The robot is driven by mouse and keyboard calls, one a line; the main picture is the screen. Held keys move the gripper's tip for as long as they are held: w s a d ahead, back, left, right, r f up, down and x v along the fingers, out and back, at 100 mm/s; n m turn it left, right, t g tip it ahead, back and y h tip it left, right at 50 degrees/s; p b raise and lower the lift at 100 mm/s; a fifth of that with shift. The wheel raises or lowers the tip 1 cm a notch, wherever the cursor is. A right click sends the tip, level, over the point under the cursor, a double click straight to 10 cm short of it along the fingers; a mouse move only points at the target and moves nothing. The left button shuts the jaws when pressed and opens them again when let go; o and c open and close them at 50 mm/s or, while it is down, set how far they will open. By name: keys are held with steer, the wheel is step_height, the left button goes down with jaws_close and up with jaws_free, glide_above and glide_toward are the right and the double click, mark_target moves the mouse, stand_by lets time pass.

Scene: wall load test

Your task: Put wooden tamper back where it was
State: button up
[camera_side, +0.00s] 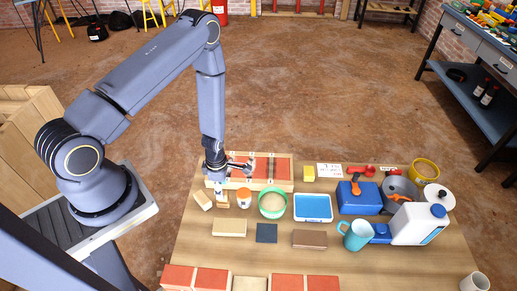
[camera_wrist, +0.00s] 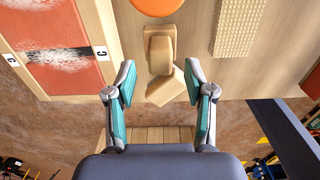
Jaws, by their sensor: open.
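The wooden tamper appears to be the pale wooden piece (camera_wrist: 160,48) in the wrist view, with a tilted block-shaped part (camera_wrist: 168,88) in front of it. I cannot tell whether these are one piece or two. In the side view, a pale wooden piece (camera_side: 222,201) stands under my gripper, with a tilted wooden block (camera_side: 203,199) to its left. My gripper (camera_wrist: 158,72) is open, with its teal-padded fingers on either side of the wooden parts and visible gaps. It also shows in the side view (camera_side: 220,190), pointing down at the table's left end.
The brick-filled wooden frame (camera_side: 270,184) lies just behind. An orange-lidded jar (camera_side: 243,197), green ring (camera_side: 272,204) and blue tray (camera_side: 313,208) stand to the right. A pale bristled block (camera_side: 229,227) lies in front. A blue box, mug and white jug crowd the right side.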

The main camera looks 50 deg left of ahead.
steer(key=w+d+r+m+t, duration=0.2)
steer(key=r+m, duration=0.4)
steer(key=r, duration=1)
steer(key=w+d+r+m+t, duration=0.15)
steer(key=r+m, duration=0.55)
steer(key=r, duration=0.8)
steer(key=s+d+r+m+t, duration=0.2)
steer(key=s+r+m, duration=1)
steer(key=r+m, duration=0.2)
steer(key=shift+s+d+r, duration=0.15)
steer(key=shift+r, duration=0.7)
